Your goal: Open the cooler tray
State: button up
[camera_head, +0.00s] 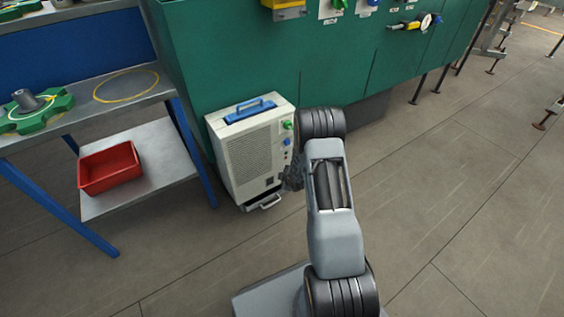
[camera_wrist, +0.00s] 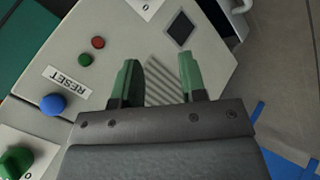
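The cooler (camera_head: 250,155) is an off-white box on the floor against a green cabinet, with a vent grille and a blue top handle. The cooler tray's pale handle (camera_head: 266,203) sticks out low at its base. A piece of a light handle (camera_wrist: 241,6) shows at the top right edge of the wrist view. My gripper (camera_head: 290,180) is beside the cooler's control side, partly hidden by my arm. In the wrist view my gripper (camera_wrist: 158,75) is open and empty, with green fingertips apart over the panel's striped patch (camera_wrist: 165,82). Contact with the panel cannot be told.
The cooler's panel has a blue RESET button (camera_wrist: 53,104), a green knob (camera_wrist: 15,162) and a dark square (camera_wrist: 181,30). A blue-legged workbench with a red bin (camera_head: 109,168) stands left. The green cabinet (camera_head: 330,55) is behind.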

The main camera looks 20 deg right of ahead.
notch_tip(320, 180, up, 7)
jog(key=w+a+t, duration=0.1)
jog(key=w, duration=0.2)
jog(key=shift+f+n+p, duration=0.2)
jog(key=shift+n+p, duration=0.1)
